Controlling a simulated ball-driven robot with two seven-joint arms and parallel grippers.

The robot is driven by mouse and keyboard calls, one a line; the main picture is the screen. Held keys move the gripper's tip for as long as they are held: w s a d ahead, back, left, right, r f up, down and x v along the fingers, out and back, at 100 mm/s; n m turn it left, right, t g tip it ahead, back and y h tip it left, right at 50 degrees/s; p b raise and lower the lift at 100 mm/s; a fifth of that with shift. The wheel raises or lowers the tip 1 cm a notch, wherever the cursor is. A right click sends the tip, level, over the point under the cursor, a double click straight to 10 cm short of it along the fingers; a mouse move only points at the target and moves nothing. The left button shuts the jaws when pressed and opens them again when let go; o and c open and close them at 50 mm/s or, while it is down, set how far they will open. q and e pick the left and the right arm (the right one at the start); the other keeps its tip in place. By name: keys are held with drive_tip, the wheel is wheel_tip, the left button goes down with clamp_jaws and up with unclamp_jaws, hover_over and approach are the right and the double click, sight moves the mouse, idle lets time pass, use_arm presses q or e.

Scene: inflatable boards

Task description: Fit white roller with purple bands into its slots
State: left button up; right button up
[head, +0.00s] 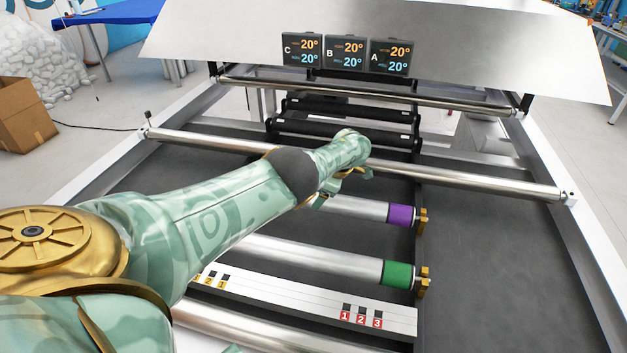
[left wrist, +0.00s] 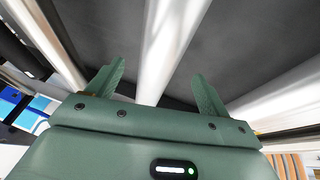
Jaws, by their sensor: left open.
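The white roller with purple bands (head: 352,208) lies across the dark bed in the head view. Its purple right end (head: 400,216) is at a gold bracket (head: 421,220); I cannot tell how it is seated. Its left end is hidden behind my left arm. My left gripper (head: 322,199) is over this roller's visible stretch, partly hidden by its own wrist. In the left wrist view, the left gripper (left wrist: 158,70) is open, with a pale roller (left wrist: 170,40) showing between its fingers; no band shows there.
A white roller with a green band (head: 397,273) lies nearer, beside another gold bracket (head: 422,281). A numbered white strip (head: 290,300) is in front. Metal bars (head: 470,179) cross the frame behind; black rollers (head: 345,130) lie beyond. The bed at right (head: 500,260) is clear.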

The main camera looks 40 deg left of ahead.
use_arm(q)
drive_tip(key=p+v, duration=0.5)
drive_tip(key=v, duration=0.5)
drive_tip(key=shift+r, duration=0.2)
use_arm(e)
wheel_tip(320, 180, up, 7)
drive_tip(key=w, duration=0.1)
drive_tip(key=shift+w, duration=0.35)
use_arm(q)
drive_tip(key=shift+d, duration=0.1)
use_arm(e)
drive_tip(key=shift+f, duration=0.1)
